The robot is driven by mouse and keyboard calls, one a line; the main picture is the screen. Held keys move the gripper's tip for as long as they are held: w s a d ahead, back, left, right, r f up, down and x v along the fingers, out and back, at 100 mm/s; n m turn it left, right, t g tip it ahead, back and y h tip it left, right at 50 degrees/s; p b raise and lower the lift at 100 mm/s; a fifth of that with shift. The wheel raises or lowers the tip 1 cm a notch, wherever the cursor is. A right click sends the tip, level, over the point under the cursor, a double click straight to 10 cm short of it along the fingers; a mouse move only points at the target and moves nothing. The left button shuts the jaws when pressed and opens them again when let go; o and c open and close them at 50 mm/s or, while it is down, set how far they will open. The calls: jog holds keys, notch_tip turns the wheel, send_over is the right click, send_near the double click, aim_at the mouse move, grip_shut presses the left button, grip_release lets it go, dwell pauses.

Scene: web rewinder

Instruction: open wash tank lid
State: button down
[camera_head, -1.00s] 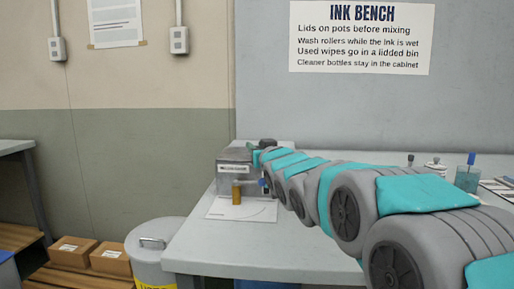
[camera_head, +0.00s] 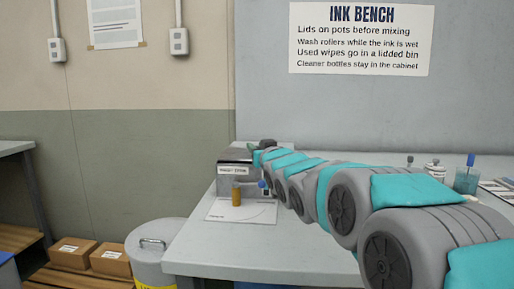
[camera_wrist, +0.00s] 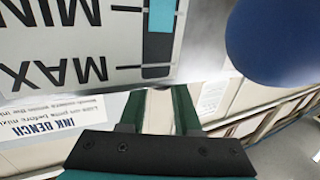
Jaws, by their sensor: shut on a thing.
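The wash tank (camera_head: 228,186) is a grey metal box with a white label, at the far left part of the bench. Its lid (camera_head: 236,155) shows as a dark, shiny surface at the top and looks slightly tilted, though the angle is hard to tell. My gripper (camera_wrist: 157,98) is at the tank's top right; in the head view my arm mostly hides it. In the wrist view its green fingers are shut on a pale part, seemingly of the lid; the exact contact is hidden. The tank's gauge plate (camera_wrist: 60,55) with MIN and MAX shows upside down, close by.
A blue knob (camera_head: 262,184) and an amber cylinder (camera_head: 236,194) are in front of the tank, by a white sheet (camera_head: 226,212). A grey lidded bin (camera_head: 150,262) stands left of the bench. A cup (camera_head: 466,180) and bottle stand at the right. The bench's front left is clear.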

jog(key=shift+w+r, duration=0.15)
jog(key=shift+w, duration=1.05)
jog(key=c, duration=0.6)
grip_release()
jog(key=shift+v, duration=3.9)
jog(key=shift+c, duration=0.2)
